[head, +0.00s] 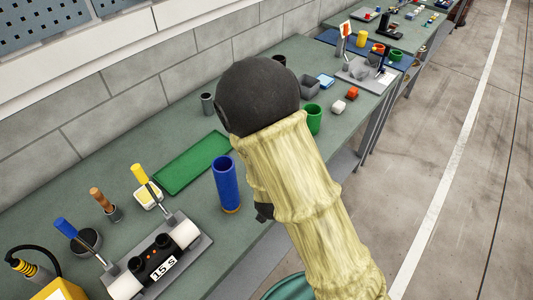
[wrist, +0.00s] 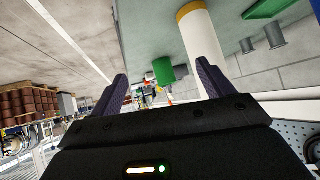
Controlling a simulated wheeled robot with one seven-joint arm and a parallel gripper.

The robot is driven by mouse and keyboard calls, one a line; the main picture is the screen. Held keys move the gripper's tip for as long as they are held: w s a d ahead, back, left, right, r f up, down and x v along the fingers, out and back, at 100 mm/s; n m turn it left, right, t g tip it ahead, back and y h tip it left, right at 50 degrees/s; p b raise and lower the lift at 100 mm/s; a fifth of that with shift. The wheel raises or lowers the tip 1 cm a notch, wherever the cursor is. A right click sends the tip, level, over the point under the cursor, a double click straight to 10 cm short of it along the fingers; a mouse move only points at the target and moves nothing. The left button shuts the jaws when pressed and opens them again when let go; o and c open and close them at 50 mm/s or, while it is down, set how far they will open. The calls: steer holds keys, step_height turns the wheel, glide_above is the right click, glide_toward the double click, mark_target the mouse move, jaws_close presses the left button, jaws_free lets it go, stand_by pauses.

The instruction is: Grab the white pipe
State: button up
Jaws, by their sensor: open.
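The white pipe (wrist: 196,42) shows in the wrist view, right of centre, with a yellow-orange band at its base on the grey-green bench. That view is upside down. My gripper (wrist: 163,68) is open, with its two dark purple fingers apart. The right finger overlaps the lower part of the pipe in the picture. The pipe's near end is hidden behind this finger and the gripper body. I see no contact or hold on it. In the head view I cannot see the white pipe; my arm covers the middle of the bench.
A blue pipe (head: 227,183) stands left of my arm. A green tray (head: 182,163) lies behind it. A green cup (head: 314,119) and a grey box (head: 309,86) stand right of my arm. A fixture marked 15 S (head: 163,268) sits at the front left.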

steer(key=s+a+r+n+t+b, duration=0.1)
steer(key=s+a+n+t, duration=0.1)
steer(key=a+t, duration=0.4)
steer(key=shift+a+n+t, duration=0.2)
steer(key=shift+n+t, duration=0.1)
steer(key=shift+t, duration=0.8)
steer(key=shift+w, duration=0.1)
steer(key=w+d+p, duration=0.1)
steer(key=w+p, duration=0.4)
steer(key=w, duration=0.7)
steer(key=shift+f, duration=0.1)
